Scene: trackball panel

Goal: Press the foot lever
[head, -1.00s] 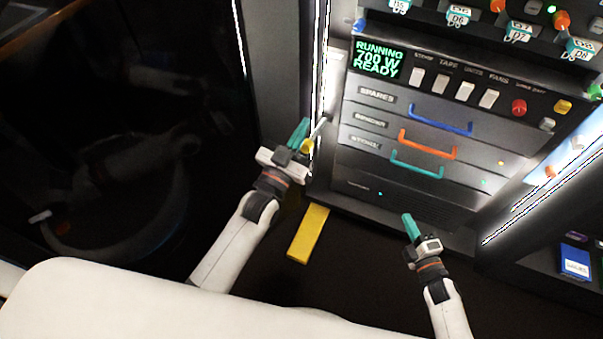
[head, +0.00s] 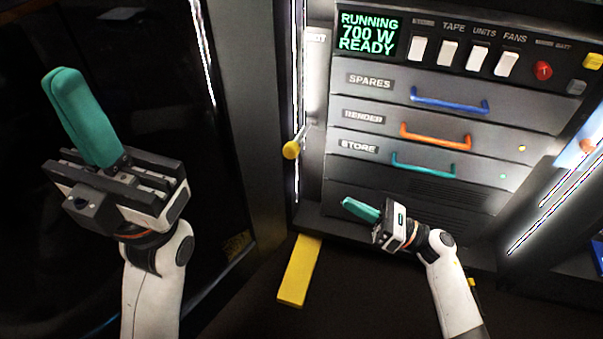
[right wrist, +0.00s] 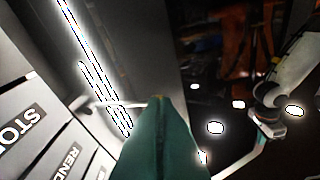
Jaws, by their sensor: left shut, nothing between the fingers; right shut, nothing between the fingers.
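The foot lever looks to be the yellow bar (head: 299,272) low at the foot of the cabinet in the head view. A yellow knob (head: 291,150) on a short metal stem sits above it on the cabinet's left side. My left gripper (head: 70,80) is shut and empty, raised at the left and well apart from both. My right gripper (head: 346,203) is shut and empty in front of the cabinet's lower panel, above and right of the yellow bar. Its teal fingers fill the bottom middle of the right wrist view (right wrist: 158,140).
The cabinet carries drawers with blue (head: 448,100), orange (head: 436,137) and teal (head: 424,166) handles. Above them are white switches (head: 477,56), a red knob (head: 543,70) and a green-lettered display (head: 368,35). A dark glossy panel (head: 130,30) stands at the left. The floor around the yellow bar looks clear.

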